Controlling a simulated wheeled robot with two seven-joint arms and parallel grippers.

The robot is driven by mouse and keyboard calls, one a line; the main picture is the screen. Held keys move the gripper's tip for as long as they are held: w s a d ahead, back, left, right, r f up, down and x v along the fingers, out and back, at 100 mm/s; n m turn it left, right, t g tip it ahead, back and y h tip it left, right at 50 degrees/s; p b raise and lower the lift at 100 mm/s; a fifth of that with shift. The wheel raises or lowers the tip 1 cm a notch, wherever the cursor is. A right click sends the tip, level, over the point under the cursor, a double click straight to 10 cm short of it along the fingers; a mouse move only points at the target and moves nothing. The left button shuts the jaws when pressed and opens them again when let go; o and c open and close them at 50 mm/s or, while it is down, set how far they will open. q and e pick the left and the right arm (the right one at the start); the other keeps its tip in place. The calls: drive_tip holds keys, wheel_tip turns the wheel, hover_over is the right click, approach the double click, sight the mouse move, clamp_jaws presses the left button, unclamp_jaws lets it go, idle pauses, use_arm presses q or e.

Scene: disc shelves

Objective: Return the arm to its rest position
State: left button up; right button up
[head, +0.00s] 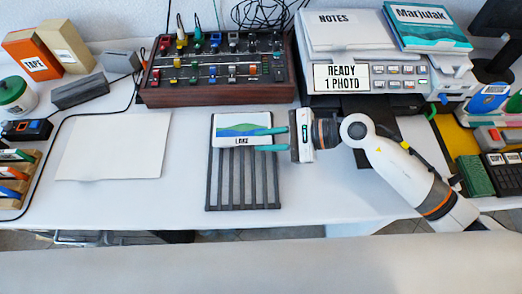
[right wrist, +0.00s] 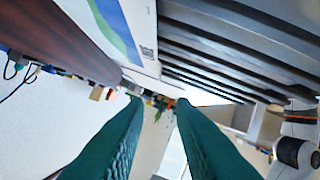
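My right gripper (head: 258,140) comes in from the right in the head view. Its two teal fingers are apart with nothing between them, and they overlap the right part of a photo card (head: 232,131) labelled "LAKE". In the right wrist view the open fingers (right wrist: 157,102) also show apart, with the card (right wrist: 112,22) above and left of them. The card lies at the top end of a dark slatted rack (head: 213,185). The exact height of the fingers over the card cannot be told. My left gripper is not in view.
A printer with a "READY 1 PHOTO" sign (head: 341,78) stands behind my right arm. A mixer console (head: 215,95) stands behind the rack. A white sheet (head: 112,147) lies left.

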drive_tip(key=shift+d+r, duration=0.25)
drive_tip(key=shift+d, duration=0.35)
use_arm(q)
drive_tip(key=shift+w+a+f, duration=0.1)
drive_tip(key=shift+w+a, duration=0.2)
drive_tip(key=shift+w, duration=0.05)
